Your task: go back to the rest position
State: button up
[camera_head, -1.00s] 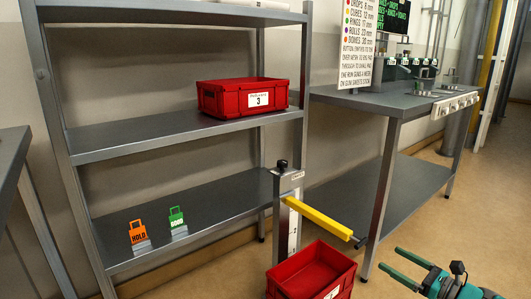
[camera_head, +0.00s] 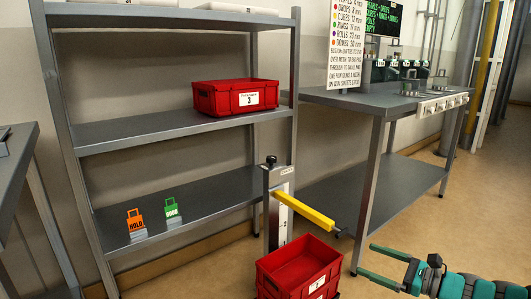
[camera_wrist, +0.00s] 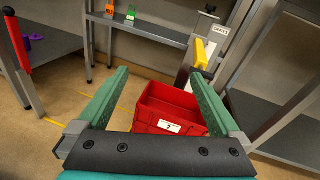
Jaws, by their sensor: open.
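My gripper (camera_head: 364,259) is open at the lower right of the head view. Its two green fingers are spread with nothing between them. In the wrist view my gripper (camera_wrist: 158,74) has its fingers wide apart, with a red bin (camera_wrist: 150,105) on the floor beyond and below. That floor bin (camera_head: 298,266) also shows in the head view, empty inside, just left of my fingertips and apart from them.
A grey shelf rack (camera_head: 105,137) stands left with a red bin (camera_head: 236,97) marked 3 and orange (camera_head: 136,221) and green (camera_head: 171,209) tags. A post with a yellow bar (camera_head: 305,208) stands beside the floor bin. A grey workbench (camera_head: 385,98) is right. Floor at right is clear.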

jog(key=s+a+r+n+g, duration=0.1)
jog(key=s+a+n+g, duration=0.45)
jog(key=a, duration=0.35)
jog(key=s+a+r+n+g, duration=0.2)
jog(key=s+a+n+g, duration=0.3)
jog(key=a, duration=0.5)
jog(key=s+a+f+n+g+h, duration=0.25)
jog(key=s+n+h, duration=0.4)
jog(key=s, duration=0.65)
jog(key=s+d+n+h, duration=0.6)
jog(key=s+d+n, duration=0.1)
jog(key=s, duration=0.5)
jog(key=shift+d+f+h, duration=0.35)
jog(key=shift+d, duration=0.45)
